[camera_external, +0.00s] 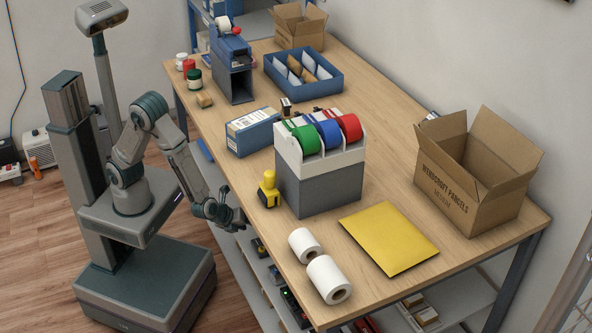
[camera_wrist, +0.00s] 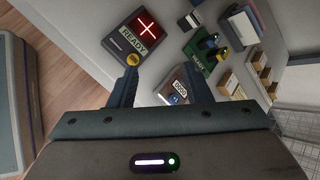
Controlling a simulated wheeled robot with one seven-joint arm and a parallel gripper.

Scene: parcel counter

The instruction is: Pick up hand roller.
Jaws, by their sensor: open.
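A small yellow tool with an upright knob-like grip (camera_external: 268,190) stands on the counter's near edge, left of the grey tape dispenser; it may be the hand roller, but its underside is too small to tell. I do not make it out in the wrist view. My gripper (camera_external: 236,219) hangs just off the near edge of the counter, left of and a little below the yellow tool, apart from it. In the wrist view my gripper (camera_wrist: 162,68) is open, with nothing between its fingers, and faces devices on the lower shelf.
The tape dispenser (camera_external: 320,185), with red, blue and green rolls, stands behind the yellow tool. White paper rolls (camera_external: 304,245), a yellow envelope (camera_external: 388,238) and an open carton (camera_external: 470,175) lie to the right. A READY device (camera_wrist: 137,38) sits on the lower shelf.

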